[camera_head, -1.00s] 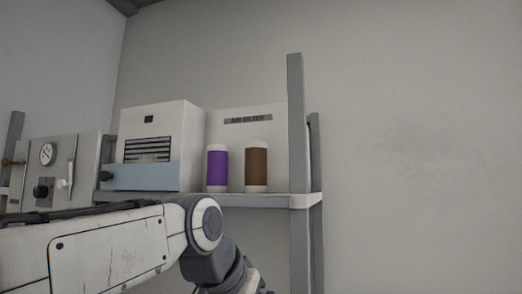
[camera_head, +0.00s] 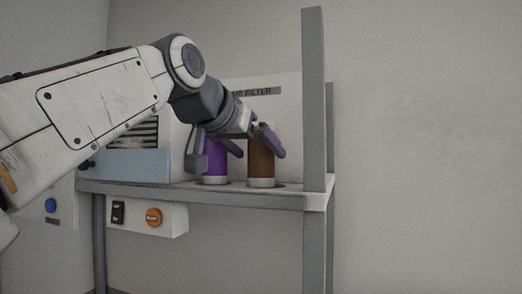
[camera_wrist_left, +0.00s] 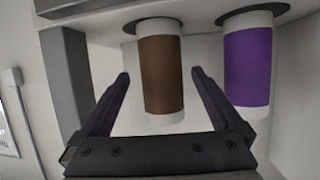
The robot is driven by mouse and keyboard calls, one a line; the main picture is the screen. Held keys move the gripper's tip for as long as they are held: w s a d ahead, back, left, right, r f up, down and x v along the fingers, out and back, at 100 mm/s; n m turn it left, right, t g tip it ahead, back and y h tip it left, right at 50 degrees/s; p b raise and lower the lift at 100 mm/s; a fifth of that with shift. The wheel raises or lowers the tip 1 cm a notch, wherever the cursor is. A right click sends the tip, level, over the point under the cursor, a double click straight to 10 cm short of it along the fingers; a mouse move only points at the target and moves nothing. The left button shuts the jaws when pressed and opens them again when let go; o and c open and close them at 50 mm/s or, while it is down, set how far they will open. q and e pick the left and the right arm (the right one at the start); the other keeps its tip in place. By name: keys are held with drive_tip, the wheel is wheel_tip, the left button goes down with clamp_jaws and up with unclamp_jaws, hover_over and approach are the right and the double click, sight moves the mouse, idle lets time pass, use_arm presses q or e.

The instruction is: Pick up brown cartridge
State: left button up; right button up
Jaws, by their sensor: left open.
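The brown cartridge (camera_head: 262,163) stands upright on the shelf, with a pale cap and pale base; the arm partly hides its top. It also shows in the left wrist view (camera_wrist_left: 161,75), where the picture appears upside down. My left gripper (camera_head: 261,153) is open at the brown cartridge. In the left wrist view its two fingers (camera_wrist_left: 160,74) lie on either side of the cartridge, with a visible gap on each side. I cannot tell how deep the cartridge sits between them. My right gripper is in neither view.
A purple cartridge (camera_head: 215,160) stands close to the left of the brown one, also in the left wrist view (camera_wrist_left: 247,68). A grey upright post (camera_head: 314,120) rises at the right. The shelf edge (camera_head: 235,197) runs in front, and a labelled white panel (camera_head: 290,108) stands behind.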

sight(267, 159)
use_arm(q)
drive_tip(key=shift+w+d+f, duration=0.1)
drive_tip(key=shift+w+d, duration=0.2)
drive_tip(key=shift+w, duration=0.05)
drive_tip(key=p+x, duration=0.3)
drive_tip(key=x, duration=0.2)
drive_tip(key=shift+w+a, duration=0.1)
drive_tip(key=shift+a, duration=0.05)
drive_tip(key=shift+w, duration=0.15)
clamp_jaws()
